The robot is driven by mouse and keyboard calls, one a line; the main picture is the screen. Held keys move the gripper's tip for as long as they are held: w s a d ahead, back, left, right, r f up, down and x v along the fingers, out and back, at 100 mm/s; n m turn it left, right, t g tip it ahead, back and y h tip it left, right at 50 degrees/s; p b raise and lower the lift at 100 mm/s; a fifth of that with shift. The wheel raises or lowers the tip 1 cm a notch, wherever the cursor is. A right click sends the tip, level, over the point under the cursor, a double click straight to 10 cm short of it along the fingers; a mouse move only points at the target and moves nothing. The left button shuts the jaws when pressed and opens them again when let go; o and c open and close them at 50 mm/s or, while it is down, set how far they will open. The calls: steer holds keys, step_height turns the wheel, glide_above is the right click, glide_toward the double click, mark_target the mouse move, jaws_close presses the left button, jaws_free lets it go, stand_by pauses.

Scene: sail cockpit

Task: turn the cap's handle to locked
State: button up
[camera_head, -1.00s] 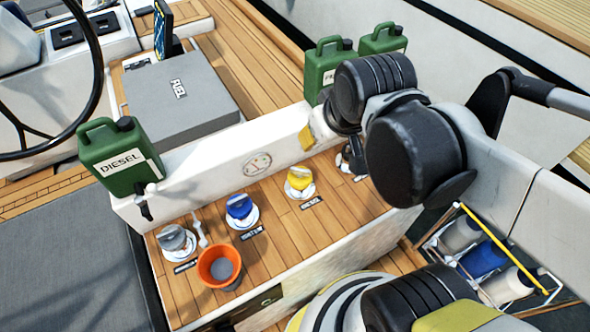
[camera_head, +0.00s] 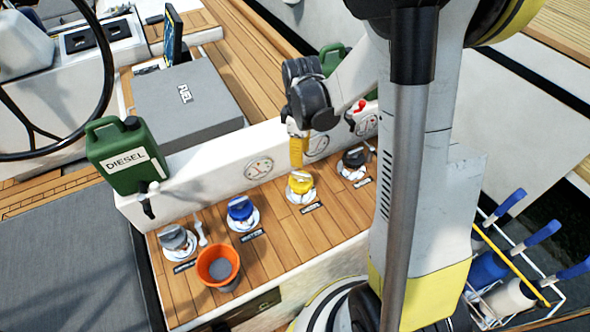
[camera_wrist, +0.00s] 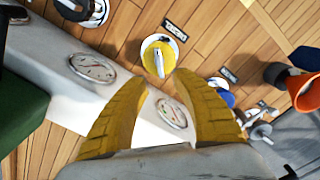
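The yellow cap (camera_head: 300,184) sits in a round white plate on the wooden deck ledge; a pale raised handle crosses it in the wrist view (camera_wrist: 159,62). My gripper (camera_head: 296,162) hangs close above and behind this cap. In the wrist view my two yellow fingers (camera_wrist: 163,82) are apart with nothing between them, and the cap lies just beyond their tips. A blue cap (camera_head: 240,209), a grey cap (camera_head: 174,238) and a black cap (camera_head: 354,158) stand in the same row. Any lock marking is too small to read.
An orange bucket (camera_head: 218,270) and a small white key-like tool (camera_head: 200,232) stand near the grey and blue caps. A green diesel can (camera_head: 127,157) rests on the white wall with gauges (camera_head: 259,168) behind the caps. A bottle rack (camera_head: 505,285) is at right.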

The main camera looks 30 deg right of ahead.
mark_target(300, 173)
step_height(300, 173, down, 9)
steer(key=b, duration=0.3)
steer(key=shift+r, duration=0.1)
jaws_close()
